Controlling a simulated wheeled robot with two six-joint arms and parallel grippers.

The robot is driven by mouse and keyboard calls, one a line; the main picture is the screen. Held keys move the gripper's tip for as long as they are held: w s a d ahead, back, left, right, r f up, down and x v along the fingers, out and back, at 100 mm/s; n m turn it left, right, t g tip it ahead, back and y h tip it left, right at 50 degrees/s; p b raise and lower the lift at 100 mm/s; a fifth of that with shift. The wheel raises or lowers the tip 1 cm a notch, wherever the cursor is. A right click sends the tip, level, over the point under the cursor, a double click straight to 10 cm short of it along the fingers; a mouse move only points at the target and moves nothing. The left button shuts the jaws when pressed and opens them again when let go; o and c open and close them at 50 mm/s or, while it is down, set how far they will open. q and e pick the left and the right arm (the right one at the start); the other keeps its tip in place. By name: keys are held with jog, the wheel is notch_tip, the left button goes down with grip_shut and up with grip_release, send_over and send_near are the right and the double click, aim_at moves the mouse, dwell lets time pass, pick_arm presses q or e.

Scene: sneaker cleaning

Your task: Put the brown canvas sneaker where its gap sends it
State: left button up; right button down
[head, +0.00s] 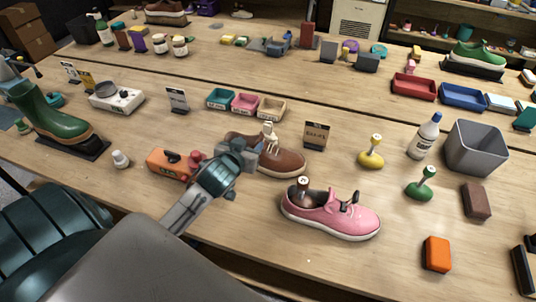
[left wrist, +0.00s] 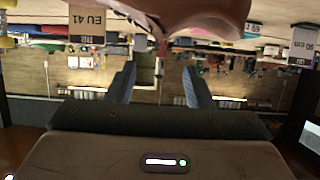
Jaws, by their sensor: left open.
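The brown sneaker (head: 285,160) stands on the table in the middle of the head view, with a pale fitting (head: 269,135) rising from its opening. My left gripper (head: 254,154) is open at the sneaker's near left side and hides part of it. In the left wrist view the two blue fingers (left wrist: 159,88) are apart with nothing between them. A brown rounded surface (left wrist: 190,14), likely the sneaker, fills the top of that view. I cannot tell whether the fingers touch it. A dark lettered card (head: 316,135) stands behind the sneaker. My right gripper is not in view.
A pink sneaker (head: 335,214) stands nearby on the right, and an orange device (head: 169,163) on the left. Behind are teal (head: 220,98), pink (head: 245,103) and tan (head: 271,107) trays. A grey bin (head: 476,148) stands right. The front left table is fairly clear.

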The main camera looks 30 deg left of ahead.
aim_at(260, 137)
pick_arm(q)
jog(key=x, duration=0.2)
jog(key=shift+w+d+f, duration=0.1)
jog(key=shift+w+d, duration=0.05)
jog(key=shift+w, duration=0.25)
jog(key=p+x, duration=0.1)
jog(key=x, duration=0.1)
jog(key=p+x, duration=0.1)
jog(key=x, duration=0.2)
jog(key=shift+d+f+p, duration=0.1)
jog(key=shift+d+p, duration=0.15)
jog(key=shift+p, duration=0.1)
jog(key=shift+w+f, duration=0.15)
jog(key=shift+w, duration=0.05)
jog(key=shift+a, duration=0.15)
jog(key=shift+c, duration=0.5)
grip_shut()
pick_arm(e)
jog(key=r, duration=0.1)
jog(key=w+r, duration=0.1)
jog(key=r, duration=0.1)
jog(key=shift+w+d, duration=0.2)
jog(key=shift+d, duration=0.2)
